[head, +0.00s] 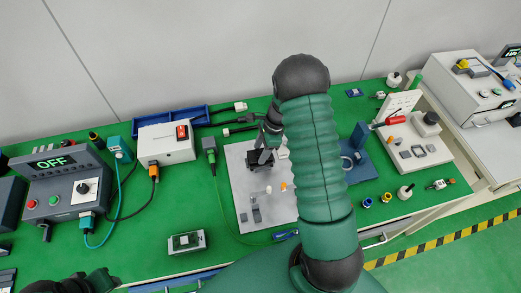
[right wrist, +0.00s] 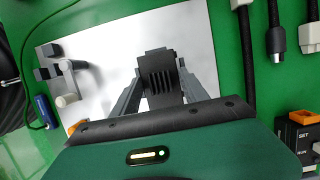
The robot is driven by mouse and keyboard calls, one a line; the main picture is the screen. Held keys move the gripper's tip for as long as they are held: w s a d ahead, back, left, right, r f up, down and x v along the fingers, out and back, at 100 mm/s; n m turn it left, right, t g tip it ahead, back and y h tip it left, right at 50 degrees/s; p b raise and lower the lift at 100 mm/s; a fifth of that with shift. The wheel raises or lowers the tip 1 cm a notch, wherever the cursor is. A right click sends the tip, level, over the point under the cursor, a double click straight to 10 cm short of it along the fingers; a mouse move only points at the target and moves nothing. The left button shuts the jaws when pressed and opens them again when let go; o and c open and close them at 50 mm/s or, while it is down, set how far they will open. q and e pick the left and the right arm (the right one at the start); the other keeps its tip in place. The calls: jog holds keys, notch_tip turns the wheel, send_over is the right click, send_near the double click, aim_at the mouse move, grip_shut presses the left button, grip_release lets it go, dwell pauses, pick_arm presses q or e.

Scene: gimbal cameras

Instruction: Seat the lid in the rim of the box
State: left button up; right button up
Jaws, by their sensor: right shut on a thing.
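My right gripper (head: 264,156) reaches down over a light grey plate (head: 240,190) on the green bench. In the right wrist view its two grey fingers (right wrist: 160,88) are shut on a dark grey slotted piece, which looks like the lid (right wrist: 160,72). In the head view a dark block shape shows under the gripper, over the plate's upper part. I cannot tell the lid from the box there, nor whether they touch. The box's rim is not clearly visible.
A grey fixture (head: 256,208) with upright pegs stands on the plate's lower part. A white box with a red switch (head: 167,144) and a blue tray (head: 172,118) stand behind. A green cable runs along the plate's left side.

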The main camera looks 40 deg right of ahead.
jog(key=shift+f+b, duration=0.45)
jog(key=shift+f, duration=0.25)
jog(key=o, duration=1.4)
jog(key=shift+o, duration=0.2)
jog(key=v, duration=1.6)
jog(key=shift+d+r, duration=0.25)
jog(key=shift+r, duration=0.05)
